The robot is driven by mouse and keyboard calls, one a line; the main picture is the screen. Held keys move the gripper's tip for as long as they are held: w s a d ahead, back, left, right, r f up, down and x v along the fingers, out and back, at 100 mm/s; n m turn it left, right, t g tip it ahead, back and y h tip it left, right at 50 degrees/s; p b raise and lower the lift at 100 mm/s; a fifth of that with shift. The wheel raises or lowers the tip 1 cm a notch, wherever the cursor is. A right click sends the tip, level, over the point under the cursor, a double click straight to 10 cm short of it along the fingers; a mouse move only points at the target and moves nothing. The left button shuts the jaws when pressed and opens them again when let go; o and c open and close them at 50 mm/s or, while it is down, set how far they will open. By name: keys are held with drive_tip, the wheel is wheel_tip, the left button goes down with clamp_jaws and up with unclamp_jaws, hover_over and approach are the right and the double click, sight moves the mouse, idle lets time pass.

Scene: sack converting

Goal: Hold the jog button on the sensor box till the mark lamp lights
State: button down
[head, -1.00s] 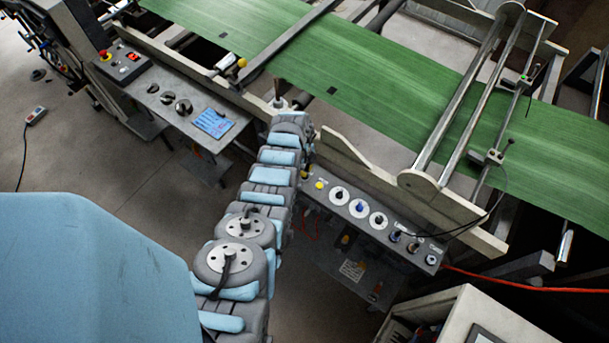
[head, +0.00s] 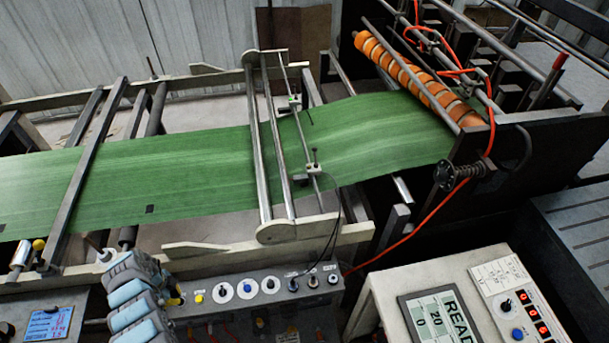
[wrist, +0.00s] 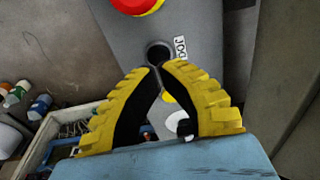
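The sensor box (head: 255,300) is a grey panel below the front rail in the head view, with white-ringed dials, several knobs and a yellow round lamp or button (head: 198,298). In the wrist view, a dark-ringed round jog button (wrist: 158,50) sits beside a JOG label (wrist: 180,48). My gripper (wrist: 159,67) has its yellow-backed fingers shut at the tips with nothing seen between them. The tips overlap the button's near edge; contact cannot be told. The yellow round part (wrist: 168,97) shows between the fingers behind the tips. In the head view my arm hides the box's left end.
A red stop button (wrist: 137,3) on yellow lies beyond the jog button. Green web (head: 200,190) with dark marks (head: 149,209) runs behind the box, under a sensor bracket (head: 313,170). A console with a display (head: 437,315) stands at right.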

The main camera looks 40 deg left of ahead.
drive_tip(key=shift+f+b, duration=1.8)
drive_tip(key=shift+f, duration=0.05)
drive_tip(key=shift+r, duration=0.1)
idle(5.3)
drive_tip(key=shift+r+p, duration=1.75)
drive_tip(key=shift+r, duration=0.75)
